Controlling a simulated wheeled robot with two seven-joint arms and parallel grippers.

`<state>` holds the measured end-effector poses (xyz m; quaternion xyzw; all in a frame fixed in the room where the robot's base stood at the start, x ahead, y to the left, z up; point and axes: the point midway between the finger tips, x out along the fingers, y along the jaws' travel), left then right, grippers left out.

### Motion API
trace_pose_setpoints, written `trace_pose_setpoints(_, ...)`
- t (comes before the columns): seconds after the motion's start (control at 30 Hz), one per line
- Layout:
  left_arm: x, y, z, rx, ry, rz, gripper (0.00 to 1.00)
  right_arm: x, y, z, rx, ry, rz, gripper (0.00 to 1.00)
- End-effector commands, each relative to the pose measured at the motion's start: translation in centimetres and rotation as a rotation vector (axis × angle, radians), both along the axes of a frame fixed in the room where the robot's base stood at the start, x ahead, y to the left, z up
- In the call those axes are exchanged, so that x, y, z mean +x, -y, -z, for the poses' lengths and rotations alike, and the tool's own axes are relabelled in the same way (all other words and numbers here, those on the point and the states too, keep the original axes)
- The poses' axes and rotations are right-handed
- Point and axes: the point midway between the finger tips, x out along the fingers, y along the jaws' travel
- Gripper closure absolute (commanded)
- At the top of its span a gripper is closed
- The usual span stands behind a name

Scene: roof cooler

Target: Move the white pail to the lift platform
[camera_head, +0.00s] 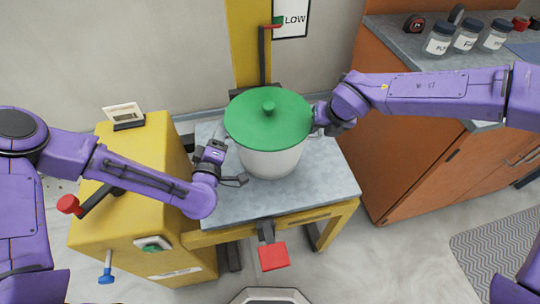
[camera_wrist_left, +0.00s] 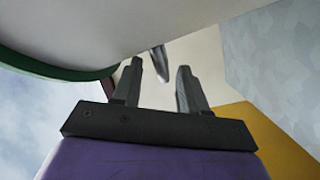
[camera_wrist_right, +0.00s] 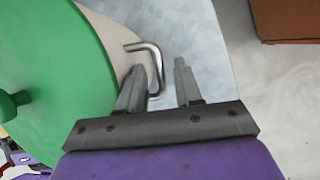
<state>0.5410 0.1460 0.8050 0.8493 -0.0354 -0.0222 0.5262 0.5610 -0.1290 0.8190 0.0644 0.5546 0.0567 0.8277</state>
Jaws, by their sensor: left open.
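The white pail (camera_head: 272,162) wears a green lid (camera_head: 268,118) with a round knob. It appears to stand upright on the grey top of the lift platform (camera_head: 325,180). My left gripper (camera_head: 230,167) is open at the pail's left side. In the left wrist view, a metal handle (camera_wrist_left: 159,62) shows between its fingers, without a grip on it. My right gripper (camera_head: 320,120) is at the pail's right side. In the right wrist view, its fingers are apart and the bent metal handle (camera_wrist_right: 152,52) reaches between them, close to the left finger.
A yellow cabinet (camera_head: 130,225) with a red-knobbed lever stands left of the platform. A red pedal (camera_head: 273,257) juts out in front. An orange-brown cabinet (camera_head: 415,170) with jars on its counter stands at the right. The platform's front right is bare.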

Motion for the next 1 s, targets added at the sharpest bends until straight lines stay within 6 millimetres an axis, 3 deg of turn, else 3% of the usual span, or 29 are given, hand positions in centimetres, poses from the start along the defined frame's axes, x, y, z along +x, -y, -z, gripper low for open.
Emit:
trace_pose_setpoints(0.23,-4.6,-0.3,0.0,0.001,-0.001,0.003,0.57,0.0,0.0,0.0,0.001,0.000,-0.001,0.65)
trace_pose_setpoints(0.47,-6.1,-0.5,0.0,0.000,0.000,-0.001,0.57,-0.2,0.1,-0.6,0.001,0.002,0.000,0.65)
trace_pose_setpoints(0.8,-6.1,-0.5,0.0,0.000,0.000,-0.001,0.57,-3.2,1.4,-7.9,0.003,0.005,0.001,0.65)
trace_pose_setpoints(1.0,-6.0,-0.5,0.0,0.000,0.000,-0.001,0.57,-4.4,1.9,-10.6,0.002,0.002,0.000,0.65)
